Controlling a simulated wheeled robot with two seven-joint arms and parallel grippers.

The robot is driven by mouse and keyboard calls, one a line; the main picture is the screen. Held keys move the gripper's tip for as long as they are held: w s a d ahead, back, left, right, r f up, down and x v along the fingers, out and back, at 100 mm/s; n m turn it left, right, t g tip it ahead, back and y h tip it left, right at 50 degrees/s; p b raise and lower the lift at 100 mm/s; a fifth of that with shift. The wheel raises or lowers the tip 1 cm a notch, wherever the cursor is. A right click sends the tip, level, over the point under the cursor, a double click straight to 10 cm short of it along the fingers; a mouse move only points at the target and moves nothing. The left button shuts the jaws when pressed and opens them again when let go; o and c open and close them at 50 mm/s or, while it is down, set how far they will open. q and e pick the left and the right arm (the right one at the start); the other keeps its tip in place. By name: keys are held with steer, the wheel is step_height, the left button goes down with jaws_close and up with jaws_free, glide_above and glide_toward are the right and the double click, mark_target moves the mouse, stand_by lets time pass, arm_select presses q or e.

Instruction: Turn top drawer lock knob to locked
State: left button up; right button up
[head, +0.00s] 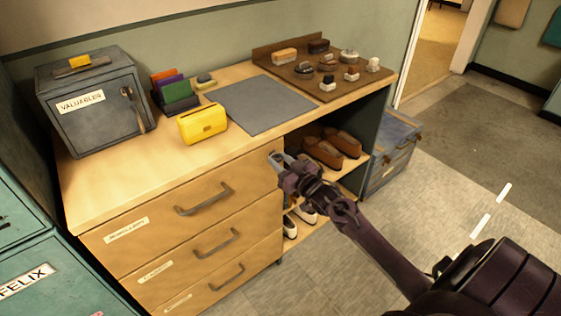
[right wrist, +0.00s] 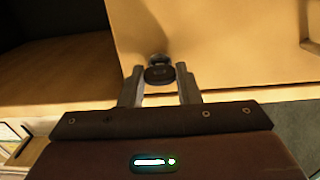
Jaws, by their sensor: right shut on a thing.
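The top drawer (head: 150,212) is shut, with a grey bar handle (head: 205,199) and a paper label at its left. My right gripper (head: 276,158) is at the upper right corner of this drawer's front. In the right wrist view, a small dark round lock knob (right wrist: 159,73) sits between the two fingertips of the right gripper (right wrist: 160,84), which is shut on it. In the head view the gripper hides the knob, and I cannot tell which way it is turned. My left gripper is not in view.
Two more shut drawers (head: 190,258) lie below. On the worktop stand a grey valuables box (head: 95,125), a yellow box (head: 203,123), a grey mat (head: 262,104) and a brown tray (head: 300,82) with brushes and tins. Brown shoes (head: 345,143) sit on the open shelf beside my right gripper.

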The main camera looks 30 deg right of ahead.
steer(key=shift+n, duration=0.5)
steer(key=shift+c, duration=0.3)
steer(key=n, duration=1.6)
steer(key=shift+n+b, duration=0.4)
steer(key=shift+n, duration=0.3)
steer(key=o, duration=1)
steer(key=shift+s+d, duration=0.15)
steer(key=shift+s, duration=1.8)
steer(key=shift+s+d, duration=0.15)
steer(key=shift+s, duration=1.8)
